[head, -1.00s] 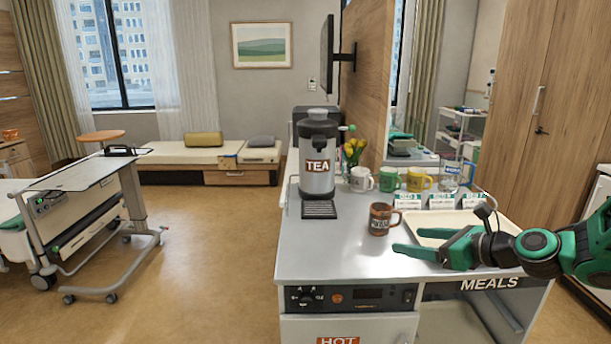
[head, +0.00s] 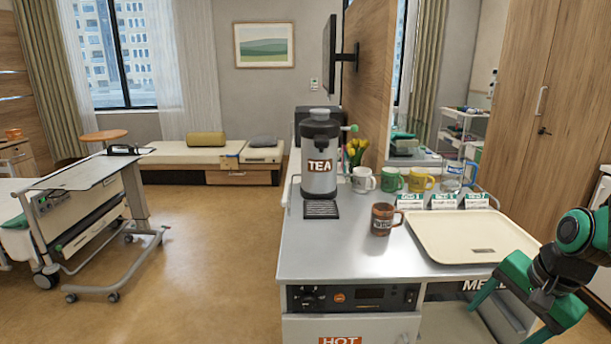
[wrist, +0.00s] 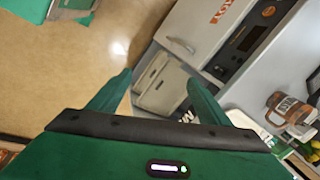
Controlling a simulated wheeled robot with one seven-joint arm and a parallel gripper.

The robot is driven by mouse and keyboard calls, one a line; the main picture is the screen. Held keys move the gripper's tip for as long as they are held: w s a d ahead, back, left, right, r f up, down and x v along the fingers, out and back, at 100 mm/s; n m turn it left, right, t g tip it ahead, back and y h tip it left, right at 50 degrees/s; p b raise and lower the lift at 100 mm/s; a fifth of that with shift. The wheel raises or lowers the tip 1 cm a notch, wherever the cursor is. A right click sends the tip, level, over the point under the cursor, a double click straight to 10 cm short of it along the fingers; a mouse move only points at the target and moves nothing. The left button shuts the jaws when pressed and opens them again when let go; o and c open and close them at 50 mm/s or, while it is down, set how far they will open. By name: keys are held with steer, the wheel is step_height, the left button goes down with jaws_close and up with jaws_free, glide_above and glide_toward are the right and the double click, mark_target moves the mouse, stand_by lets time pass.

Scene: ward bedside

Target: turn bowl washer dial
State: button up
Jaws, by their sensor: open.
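A black dial (head: 308,299) sits at the left end of a dark control panel (head: 345,308) on the front of the white counter unit. No label naming a bowl washer is readable. The panel also shows in the wrist view (wrist: 250,38), with its orange button and display, but the dial is outside that view. My gripper (head: 503,324) is at the lower right of the head view, in front of the counter's right part, well to the right of the dial. Its two green fingers are apart and empty, also in the wrist view (wrist: 160,82).
A brown mug (head: 381,220) and an empty beige tray (head: 440,246) are on the counter (head: 335,255), with a tea urn (head: 319,165) behind. Several mugs and cards stand at the back. The floor left of the counter is clear up to the overbed table (head: 85,175).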

steer(key=s+d+r+n+g, duration=0.1)
steer(key=s+n, duration=0.1)
steer(key=s, duration=0.2)
steer(key=s+d+r+n+g, duration=0.1)
steer(key=s, duration=0.4)
steer(key=s+d+r+n+g+h, duration=0.1)
steer(key=s+n, duration=0.1)
steer(key=s, duration=0.3)
steer(key=shift+d+n, duration=0.3)
steer(key=c, duration=0.4)
steer(key=shift+s, duration=0.2)
steer(key=shift+c, duration=0.5)
steer(key=c, duration=0.5)
steer(key=shift+d, duration=0.15)
steer(key=shift+c, duration=0.2)
